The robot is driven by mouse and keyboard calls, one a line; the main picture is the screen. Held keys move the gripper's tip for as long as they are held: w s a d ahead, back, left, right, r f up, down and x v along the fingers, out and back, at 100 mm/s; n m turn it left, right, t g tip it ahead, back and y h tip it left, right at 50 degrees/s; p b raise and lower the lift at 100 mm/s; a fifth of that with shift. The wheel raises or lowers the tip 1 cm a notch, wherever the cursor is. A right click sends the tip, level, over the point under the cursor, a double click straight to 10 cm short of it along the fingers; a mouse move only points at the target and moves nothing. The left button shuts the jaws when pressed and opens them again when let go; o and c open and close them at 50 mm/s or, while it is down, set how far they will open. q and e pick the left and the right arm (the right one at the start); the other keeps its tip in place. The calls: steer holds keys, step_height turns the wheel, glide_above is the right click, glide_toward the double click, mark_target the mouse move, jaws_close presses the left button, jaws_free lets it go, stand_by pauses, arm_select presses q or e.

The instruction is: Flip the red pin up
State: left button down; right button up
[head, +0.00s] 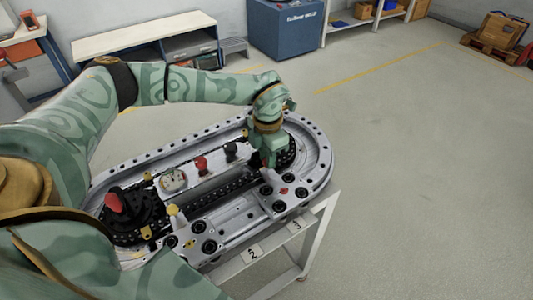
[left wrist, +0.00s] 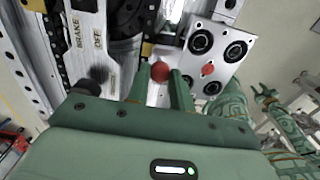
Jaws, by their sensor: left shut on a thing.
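The red pin (left wrist: 160,70) shows its round red head in the left wrist view, between the two green fingertips. My left gripper (left wrist: 160,88) is shut on it. In the head view my left gripper (head: 268,165) points down over the right end of the grey ring track (head: 322,150), and it hides the pin there. How the pin's shaft is tilted is hidden. Part of a green arm of mine shows at the right of the left wrist view; its gripper is too small to read.
A small red piece (head: 284,190) lies among black round fittings on the track's plate. A red-topped lever (head: 114,203), a red knob (head: 200,164), a black knob (head: 231,150) and a gauge (head: 173,180) stand along the track.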

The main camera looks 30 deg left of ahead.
arm_select(q)
steer(key=shift+w+r, duration=0.15)
steer(key=shift+w, duration=0.05)
steer(key=c, duration=1.2)
jaws_free()
steer(key=shift+s, duration=0.1)
step_height(320, 180, up, 16)
steer(key=p, duration=0.2)
steer(key=shift+r, duration=0.15)
